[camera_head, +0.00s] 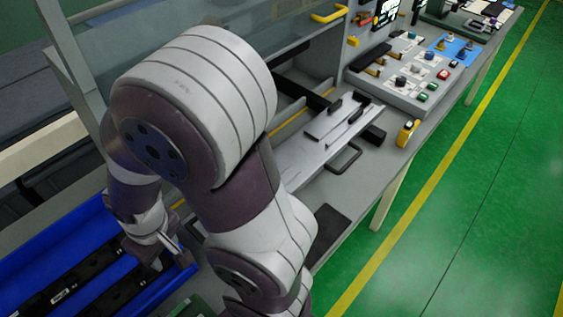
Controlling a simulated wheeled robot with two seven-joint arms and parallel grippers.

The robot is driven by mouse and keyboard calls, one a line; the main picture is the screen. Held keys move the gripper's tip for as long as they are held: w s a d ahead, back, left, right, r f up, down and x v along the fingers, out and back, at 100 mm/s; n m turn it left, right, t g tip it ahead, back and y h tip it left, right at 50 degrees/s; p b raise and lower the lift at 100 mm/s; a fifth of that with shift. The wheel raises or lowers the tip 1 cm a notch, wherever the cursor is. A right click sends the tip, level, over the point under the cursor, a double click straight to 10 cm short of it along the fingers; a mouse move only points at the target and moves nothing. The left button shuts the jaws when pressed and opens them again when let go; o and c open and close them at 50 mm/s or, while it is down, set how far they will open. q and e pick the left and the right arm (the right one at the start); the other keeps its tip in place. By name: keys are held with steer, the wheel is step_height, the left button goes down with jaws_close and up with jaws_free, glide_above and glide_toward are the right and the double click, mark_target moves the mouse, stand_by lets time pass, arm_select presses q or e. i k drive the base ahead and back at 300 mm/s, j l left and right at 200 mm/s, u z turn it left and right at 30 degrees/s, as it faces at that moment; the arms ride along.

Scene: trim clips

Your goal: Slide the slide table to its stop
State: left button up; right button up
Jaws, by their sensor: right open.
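The slide table (296,150) is a silver-grey plate on the bench at the middle of the picture, with small black blocks on top. A black bar handle (346,160) sticks out from its front side. My right arm covers the slide table's near end. My right gripper (168,250) is open at lower left, by the right end of a blue tray (98,212), well apart from the slide table and its handle. Whether it touches the tray or anything in it cannot be told. My left gripper is not in view.
The blue tray holds long black parts (75,283). A control panel (405,85) with knobs and buttons stands beyond the slide table, with a yellow device (407,133) at the bench edge. A clear guard panel rises behind. Green floor (450,220) lies free at right.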

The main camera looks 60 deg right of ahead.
mark_target(310, 150)
steer(key=z, duration=2.6)
steer(key=i+l+u, duration=0.1)
steer(key=l+u, duration=0.2)
steer(key=u, duration=0.15)
steer(key=l+u, duration=0.3)
steer(key=u, duration=0.15)
steer(key=l+u, duration=0.3)
steer(key=u, duration=0.15)
